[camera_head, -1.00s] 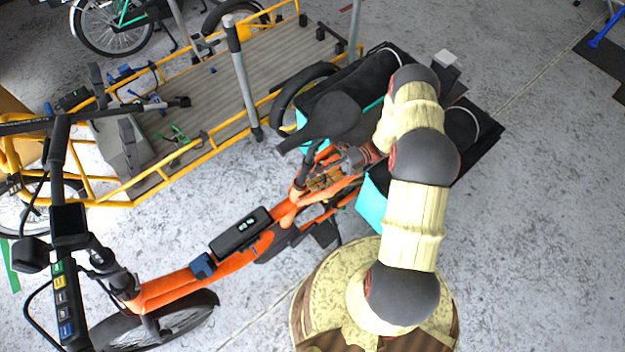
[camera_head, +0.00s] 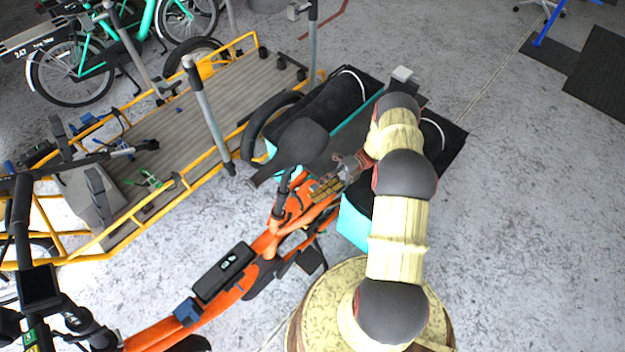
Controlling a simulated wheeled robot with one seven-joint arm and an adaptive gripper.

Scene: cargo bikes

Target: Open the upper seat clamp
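The orange cargo bike (camera_head: 228,298) stands in front of me with its black seat (camera_head: 303,138) on a dark seat post (camera_head: 282,196). The upper seat clamp is too small to make out on the post. My gripper (camera_head: 318,190) is just right of the seat post, below the seat and over the orange frame. I cannot tell whether it touches the post or the clamp. Its fingers are small and partly blend with the frame, so their opening does not show.
Black bags with turquoise sides (camera_head: 355,222) sit on the bike's rear, close to my arm. A yellow-framed cargo bike with a flat grey deck (camera_head: 215,98) stands behind. A green bike (camera_head: 75,65) is at the back left.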

